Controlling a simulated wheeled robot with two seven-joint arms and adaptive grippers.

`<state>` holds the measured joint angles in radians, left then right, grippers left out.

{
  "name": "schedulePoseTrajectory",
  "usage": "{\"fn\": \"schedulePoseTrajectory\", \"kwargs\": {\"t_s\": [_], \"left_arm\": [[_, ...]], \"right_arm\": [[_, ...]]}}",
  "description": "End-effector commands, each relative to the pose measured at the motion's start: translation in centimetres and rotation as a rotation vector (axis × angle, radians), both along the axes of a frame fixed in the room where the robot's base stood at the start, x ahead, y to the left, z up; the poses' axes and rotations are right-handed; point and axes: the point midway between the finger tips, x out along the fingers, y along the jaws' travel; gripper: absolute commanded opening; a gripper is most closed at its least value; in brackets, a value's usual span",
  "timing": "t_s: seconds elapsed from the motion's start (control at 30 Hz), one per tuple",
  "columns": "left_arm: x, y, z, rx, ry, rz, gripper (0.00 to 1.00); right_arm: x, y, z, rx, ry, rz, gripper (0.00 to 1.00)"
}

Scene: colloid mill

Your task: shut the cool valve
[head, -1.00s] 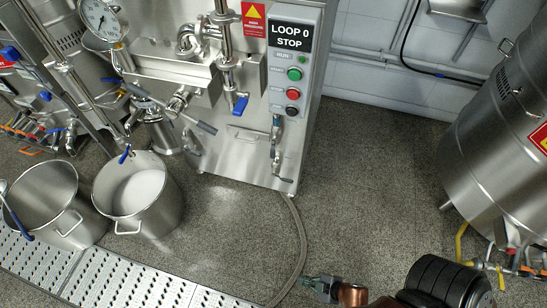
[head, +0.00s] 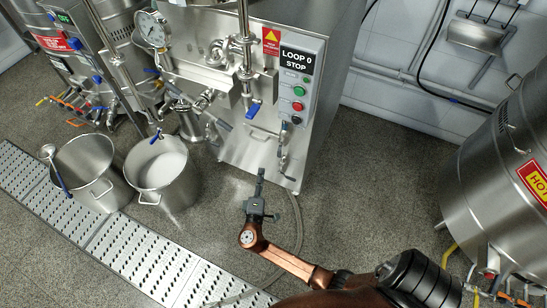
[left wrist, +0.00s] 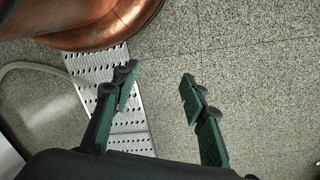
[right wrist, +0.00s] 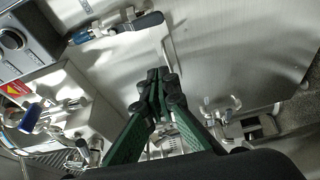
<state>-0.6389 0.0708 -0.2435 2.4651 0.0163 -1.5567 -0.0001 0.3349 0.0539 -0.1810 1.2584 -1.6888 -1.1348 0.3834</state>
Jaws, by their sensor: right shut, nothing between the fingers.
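The steel mill (head: 251,148) stands upper centre in the head view. I cannot read which valve is the cool one. A pipe with a dark-handled valve (head: 282,137) hangs below the control box; it seems to be the blue-collared valve with a dark lever (right wrist: 143,22) in the right wrist view. Another valve has a blue handle (head: 253,111). My right gripper (head: 261,174) is shut and empty before the mill's lower front, apart from both valves. Its closed fingertips (right wrist: 160,77) show against the steel panel. My left gripper (left wrist: 159,77) is open and empty above the floor.
The control box (head: 300,88) reads "LOOP 0 STOP". Two steel pots (head: 100,188) stand left by a perforated floor grate (head: 125,255). A grey hose (head: 299,225) runs from the mill across the floor. A large tank (head: 495,185) stands right.

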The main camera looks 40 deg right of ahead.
Motion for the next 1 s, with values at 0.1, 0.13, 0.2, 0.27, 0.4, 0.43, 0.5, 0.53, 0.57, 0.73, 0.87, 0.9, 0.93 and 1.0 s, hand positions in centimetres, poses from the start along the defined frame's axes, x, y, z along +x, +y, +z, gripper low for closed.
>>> {"fn": "schedulePoseTrajectory", "kwargs": {"t_s": [0.1,0.13,0.2,0.27,0.4,0.43,0.5,0.53,0.57,0.73,0.87,0.9,0.93,1.0], "left_arm": [[0.1,-0.1,-0.2,-0.002,-0.004,-0.001,0.40],[0.1,-0.1,-0.3,-0.003,-0.006,-0.001,0.40],[0.4,-0.3,-0.8,-0.010,-0.016,-0.003,0.40],[0.8,-0.6,-1.3,-0.017,-0.032,-0.005,0.40],[2.1,-1.5,-3.0,-0.042,-0.082,-0.009,0.40],[2.3,-1.8,-3.4,-0.048,-0.092,-0.010,0.40],[3.1,-2.3,-4.2,-0.064,-0.123,-0.011,0.40],[3.4,-2.5,-4.5,-0.069,-0.135,-0.011,0.40],[3.7,-2.8,-4.9,-0.075,-0.147,-0.011,0.40],[5.0,-3.7,-6.0,-0.101,-0.203,-0.010,0.40],[5.3,-3.9,-6.3,-0.106,-0.217,-0.009,0.40],[5.4,-4.0,-6.3,-0.108,-0.220,-0.009,0.40],[5.4,-4.0,-6.4,-0.109,-0.222,-0.008,0.40],[5.5,-4.0,-6.5,-0.110,-0.226,-0.009,0.40]], "right_arm": [[0.2,-0.2,0.0,0.000,0.000,0.000,0.00],[0.3,-0.4,0.0,0.000,0.000,0.000,0.00],[0.8,-0.9,-0.1,0.000,0.000,0.000,0.00],[1.3,-1.6,-0.1,-0.001,0.001,-0.001,0.00],[3.1,-3.6,-0.2,-0.001,0.002,-0.001,0.00],[3.5,-4.1,-0.2,-0.001,0.001,-0.001,0.00],[4.5,-5.1,-0.2,-0.001,0.001,0.000,0.00],[4.9,-5.6,-0.2,-0.001,0.001,0.000,0.00],[5.3,-6.1,-0.2,-0.001,0.001,0.000,0.00],[5.6,-8.1,-0.3,0.002,0.006,-0.001,0.00],[4.0,-8.7,-0.1,0.002,0.001,-0.001,0.00],[3.7,-8.8,-0.1,0.001,0.001,0.000,0.00],[3.5,-8.8,-0.1,0.001,0.001,0.000,0.00],[3.2,-8.9,-0.1,0.001,0.001,0.001,0.00]]}}
